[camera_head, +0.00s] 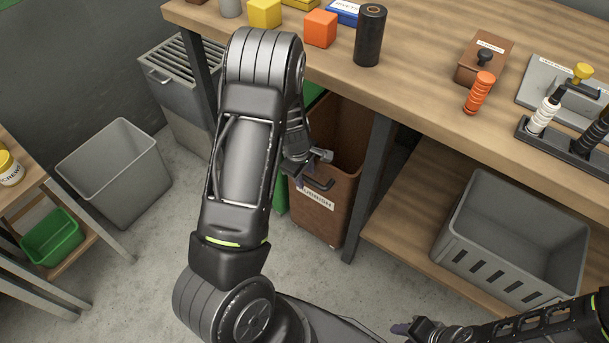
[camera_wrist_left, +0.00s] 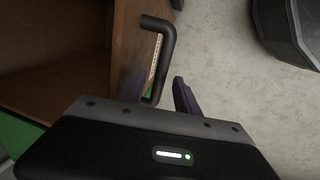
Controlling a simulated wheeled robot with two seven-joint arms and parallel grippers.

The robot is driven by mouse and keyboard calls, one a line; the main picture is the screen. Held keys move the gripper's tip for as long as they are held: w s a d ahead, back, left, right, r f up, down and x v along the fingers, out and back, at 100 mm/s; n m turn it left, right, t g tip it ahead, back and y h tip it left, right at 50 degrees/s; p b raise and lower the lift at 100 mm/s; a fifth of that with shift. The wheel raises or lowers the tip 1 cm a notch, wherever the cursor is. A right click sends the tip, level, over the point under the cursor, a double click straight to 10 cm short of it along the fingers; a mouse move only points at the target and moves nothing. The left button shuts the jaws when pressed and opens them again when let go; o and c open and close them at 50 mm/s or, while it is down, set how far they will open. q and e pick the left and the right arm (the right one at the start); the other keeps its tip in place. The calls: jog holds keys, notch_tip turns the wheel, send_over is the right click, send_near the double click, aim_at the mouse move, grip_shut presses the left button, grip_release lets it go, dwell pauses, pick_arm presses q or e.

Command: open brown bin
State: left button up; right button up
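The brown bin (camera_head: 323,219) stands under the workbench, with a white label on its front and a black bar handle (camera_head: 320,184). Its hollow inside shows from above in the head view and at the left of the left wrist view (camera_wrist_left: 55,50). My left gripper (camera_head: 307,167) is at the bin's front by the handle, partly hidden by its own wrist. In the left wrist view its fingers (camera_wrist_left: 160,92) are apart, with the handle (camera_wrist_left: 168,48) between them and a gap to the right finger. My right gripper (camera_head: 402,328) is low at the right, away from the bin.
A workbench leg (camera_head: 369,185) stands just right of the bin. A green bin (camera_head: 281,196) is partly hidden at its left. A grey crate (camera_head: 515,238) sits on the lower shelf. An open grey bin (camera_head: 116,172) stands at the left. The floor before the brown bin is clear.

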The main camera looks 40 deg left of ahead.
pick_arm(q)
grip_shut()
dwell(0.3)
dwell(1.1)
